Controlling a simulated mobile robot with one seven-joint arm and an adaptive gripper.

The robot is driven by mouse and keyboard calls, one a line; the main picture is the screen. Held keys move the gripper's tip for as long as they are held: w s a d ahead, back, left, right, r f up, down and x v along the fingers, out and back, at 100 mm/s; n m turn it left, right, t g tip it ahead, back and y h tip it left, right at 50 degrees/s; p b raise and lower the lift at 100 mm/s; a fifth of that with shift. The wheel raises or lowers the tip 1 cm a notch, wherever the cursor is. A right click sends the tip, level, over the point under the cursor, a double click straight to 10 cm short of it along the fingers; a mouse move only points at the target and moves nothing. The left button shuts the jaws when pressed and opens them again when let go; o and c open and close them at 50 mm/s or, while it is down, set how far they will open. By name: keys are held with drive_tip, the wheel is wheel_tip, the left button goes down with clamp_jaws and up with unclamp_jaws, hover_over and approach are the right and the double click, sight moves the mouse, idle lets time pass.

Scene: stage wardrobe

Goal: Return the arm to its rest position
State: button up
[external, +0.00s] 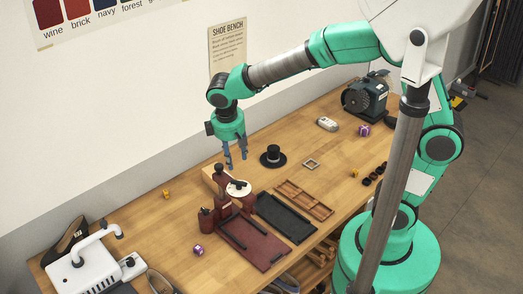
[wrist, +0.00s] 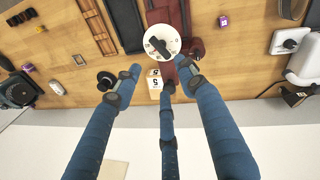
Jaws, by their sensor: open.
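My gripper (external: 235,164) hangs from the teal and grey arm (external: 285,67), fingers down, above the wooden bench (external: 150,225). Its blue fingers are spread and nothing is held between them. In the wrist view the open gripper (wrist: 156,72) shows three blue fingers. A white round dial (external: 238,188) sits just below the fingertips in the external view, with a gap that I cannot measure. The dial also shows in the wrist view (wrist: 162,42), with a dark piece across it. A pale block marked 5 (wrist: 154,84) lies beside it, partly hidden by a finger.
Dark red trays (external: 252,240), a black tray (external: 285,217) and a wooden tray (external: 305,199) lie near. A small black hat (external: 273,156), a green machine (external: 366,97) and a white machine (external: 95,268) stand on the bench. The wall (external: 120,120) runs behind.

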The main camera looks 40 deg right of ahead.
idle(0.4)
drive_tip(key=s+d+r+m+t+y+b, duration=0.1)
drive_tip(key=s+d+r+m+b, duration=0.2)
drive_tip(key=d, duration=0.4)
drive_tip(key=s+d+r+t+y+b, duration=0.1)
drive_tip(key=s+d+r+b, duration=0.15)
drive_tip(key=s+d, duration=0.35)
drive_tip(key=s+d+f+m+t+b, duration=0.2)
drive_tip(key=s+d, duration=0.5)
drive_tip(key=s, duration=0.4)
drive_tip(key=shift+s+m+b, duration=0.15)
drive_tip(key=shift+m+b, duration=0.35)
drive_tip(key=shift+b, duration=0.75)
drive_tip(key=shift+r, duration=0.1)
drive_tip(key=shift+c, duration=0.2)
idle(0.9)
